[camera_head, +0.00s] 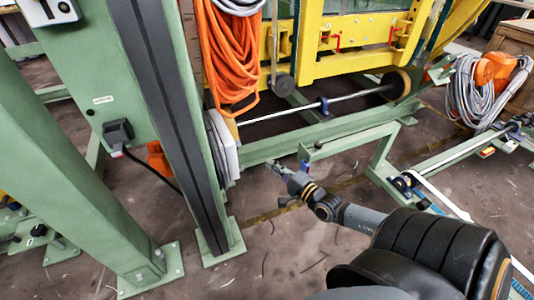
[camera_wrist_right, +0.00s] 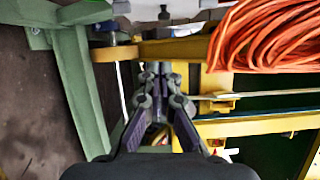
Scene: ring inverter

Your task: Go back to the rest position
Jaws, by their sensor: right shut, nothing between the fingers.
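My right arm comes in from the lower right in the head view. Its gripper (camera_head: 279,170) points up and to the left, in front of a green floor beam. In the right wrist view the two fingers of the right gripper (camera_wrist_right: 156,70) meet at their tips, with nothing between them. My left gripper is not in view.
Green posts (camera_head: 85,180) of the ring inverter fill the left. An orange cable (camera_head: 228,55) hangs by the yellow frame (camera_head: 345,68); the cable also shows in the right wrist view (camera_wrist_right: 265,38). A green bracket (camera_head: 378,160) stands right of the gripper. Brown floor (camera_head: 290,250) is bare below.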

